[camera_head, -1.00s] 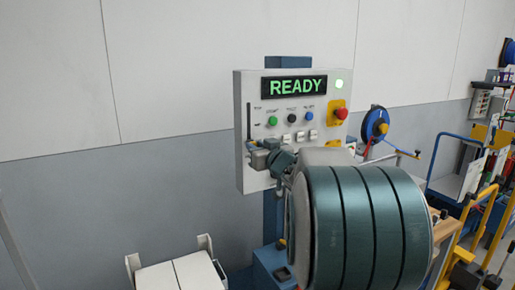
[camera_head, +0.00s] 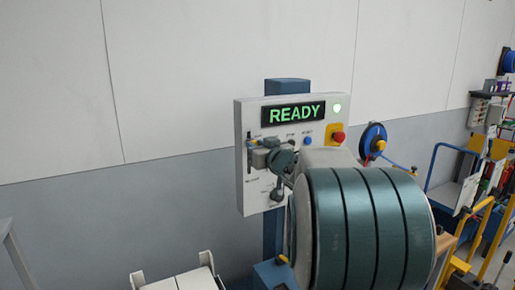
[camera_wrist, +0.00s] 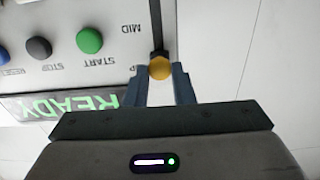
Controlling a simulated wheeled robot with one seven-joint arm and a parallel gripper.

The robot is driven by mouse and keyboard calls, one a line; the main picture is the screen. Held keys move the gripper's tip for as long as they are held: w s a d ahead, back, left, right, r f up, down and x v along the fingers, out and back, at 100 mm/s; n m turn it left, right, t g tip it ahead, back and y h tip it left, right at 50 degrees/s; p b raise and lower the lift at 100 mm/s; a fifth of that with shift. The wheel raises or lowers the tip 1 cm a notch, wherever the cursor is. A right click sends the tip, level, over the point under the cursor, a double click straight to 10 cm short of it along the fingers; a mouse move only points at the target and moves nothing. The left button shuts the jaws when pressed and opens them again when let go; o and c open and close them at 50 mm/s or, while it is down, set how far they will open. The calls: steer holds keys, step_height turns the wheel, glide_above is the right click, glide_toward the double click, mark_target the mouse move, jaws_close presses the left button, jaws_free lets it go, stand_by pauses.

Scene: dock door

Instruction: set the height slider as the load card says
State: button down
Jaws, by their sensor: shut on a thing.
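The control panel (camera_head: 257,196) stands on a blue post, its screen (camera_head: 294,113) reading READY. The height slider's vertical slot runs down the panel's left side. Its yellow knob (camera_wrist: 160,68) shows in the wrist view, between my gripper's fingertips (camera_wrist: 160,80). My gripper is shut on this knob. In that upside-down view the knob is beside a partly hidden label ending in P. The MID label (camera_wrist: 130,28) is farther along the slot. In the head view my gripper (camera_head: 255,143) is at the slot's upper part. I cannot make out a load card.
Green (camera_wrist: 89,40), black (camera_wrist: 39,48) and blue buttons sit beside the slider. A red emergency knob (camera_head: 338,138) on yellow is at the panel's right. A blue reel (camera_head: 373,138) hangs on the wall. Carts and shelves crowd the right; the wall left of the panel is bare.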

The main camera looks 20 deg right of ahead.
steer(key=shift+r+p, duration=0.3)
steer(key=shift+r, duration=0.6)
steer(key=c, duration=1.2)
jaws_free()
steer(key=shift+c, duration=0.2)
steer(key=s+b, duration=0.2)
steer(key=s, duration=1.1)
steer(key=shift+s+d, duration=0.2)
steer(key=shift+s, duration=0.2)
steer(key=shift+f, duration=0.1)
